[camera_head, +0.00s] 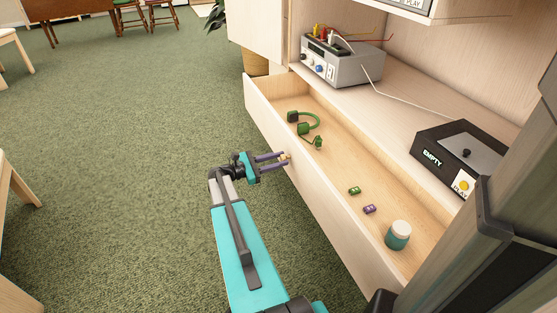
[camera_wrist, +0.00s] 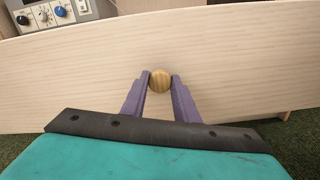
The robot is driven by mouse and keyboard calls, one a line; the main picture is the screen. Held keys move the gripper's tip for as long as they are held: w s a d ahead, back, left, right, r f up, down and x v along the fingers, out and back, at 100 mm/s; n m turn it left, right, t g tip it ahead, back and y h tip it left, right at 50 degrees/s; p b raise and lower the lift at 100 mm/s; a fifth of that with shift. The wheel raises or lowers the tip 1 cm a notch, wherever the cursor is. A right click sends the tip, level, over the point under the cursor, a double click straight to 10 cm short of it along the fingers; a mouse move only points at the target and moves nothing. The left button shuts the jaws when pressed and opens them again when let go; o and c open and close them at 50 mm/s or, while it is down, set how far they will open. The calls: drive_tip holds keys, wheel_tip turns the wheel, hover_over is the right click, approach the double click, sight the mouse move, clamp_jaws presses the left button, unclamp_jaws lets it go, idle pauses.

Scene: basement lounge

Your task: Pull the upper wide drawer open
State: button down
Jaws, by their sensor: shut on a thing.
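The upper wide drawer (camera_head: 325,207) is pale wood and stands pulled out from the cabinet in the head view, with its inside showing. Its front panel (camera_wrist: 235,60) fills much of the wrist view. A round wooden knob (camera_wrist: 160,80) sits on the front. My gripper (camera_head: 284,158) is shut on this knob, with a purple finger on each side of it in the wrist view (camera_wrist: 161,82). In the drawer lie green headphones (camera_head: 306,128), a small green item (camera_head: 354,190), a small purple item (camera_head: 369,209) and a teal jar with a white lid (camera_head: 398,235).
On the cabinet top above the drawer stand a grey device with knobs (camera_head: 345,68) and a black box marked EMPTY (camera_head: 455,150). A plant pot (camera_head: 255,63) stands behind the cabinet. Chairs stand at the left edge. Green carpet (camera_head: 130,150) left of the drawer is clear.

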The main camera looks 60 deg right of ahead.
drive_tip(key=shift+d, duration=0.1)
drive_tip(key=c, duration=1.4)
unclamp_jaws()
drive_tip(key=p+v, duration=0.3)
drive_tip(key=v, duration=1)
drive_tip(key=shift+w+a, duration=0.2)
drive_tip(key=shift+w, duration=0.05)
drive_tip(key=shift+p, duration=0.35)
